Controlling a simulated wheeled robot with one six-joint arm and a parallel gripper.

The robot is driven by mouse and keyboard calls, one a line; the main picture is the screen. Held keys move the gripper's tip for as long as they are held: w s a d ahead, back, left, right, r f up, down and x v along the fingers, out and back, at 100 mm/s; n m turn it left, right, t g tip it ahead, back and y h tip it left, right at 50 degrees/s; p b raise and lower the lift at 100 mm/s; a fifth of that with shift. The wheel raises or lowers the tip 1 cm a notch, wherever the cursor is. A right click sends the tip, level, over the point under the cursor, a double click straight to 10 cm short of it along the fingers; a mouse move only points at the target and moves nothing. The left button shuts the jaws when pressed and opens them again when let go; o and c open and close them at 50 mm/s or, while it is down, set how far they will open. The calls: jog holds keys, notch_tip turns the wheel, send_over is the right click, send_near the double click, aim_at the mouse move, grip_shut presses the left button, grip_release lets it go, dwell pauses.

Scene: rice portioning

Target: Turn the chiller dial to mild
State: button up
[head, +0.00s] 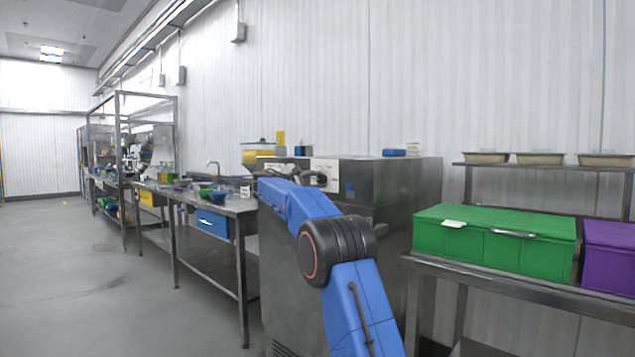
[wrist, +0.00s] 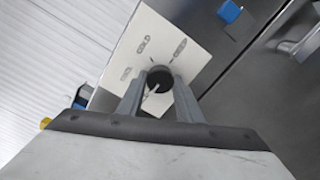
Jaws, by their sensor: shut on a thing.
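The chiller (head: 408,185) is a steel cabinet with a white dial plate (head: 326,165) on its front; the plate also shows in the wrist view (wrist: 150,25). The round black dial (wrist: 159,78) has a white pointer line that slants to the lower left in the wrist view. Printed labels lie around it: COLD at the upper left, others to the left and upper right, too blurred to read surely. My gripper (wrist: 158,88) is shut on the dial, one finger on each side. In the head view my gripper (head: 318,181) is at the plate, and the dial is hard to make out.
A blue piece (wrist: 229,12) and a metal handle (wrist: 298,45) are on the chiller front. A bench with a green crate (head: 495,238) and a purple crate (head: 608,258) stands at right. A steel table (head: 230,206) with bowls stands at left. The floor at left is clear.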

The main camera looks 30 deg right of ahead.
jog(key=shift+a, duration=0.1)
dwell(0.3)
jog(key=o, duration=1)
jog(key=shift+o, duration=0.2)
jog(key=v, duration=1.7)
jog(key=shift+a, duration=0.15)
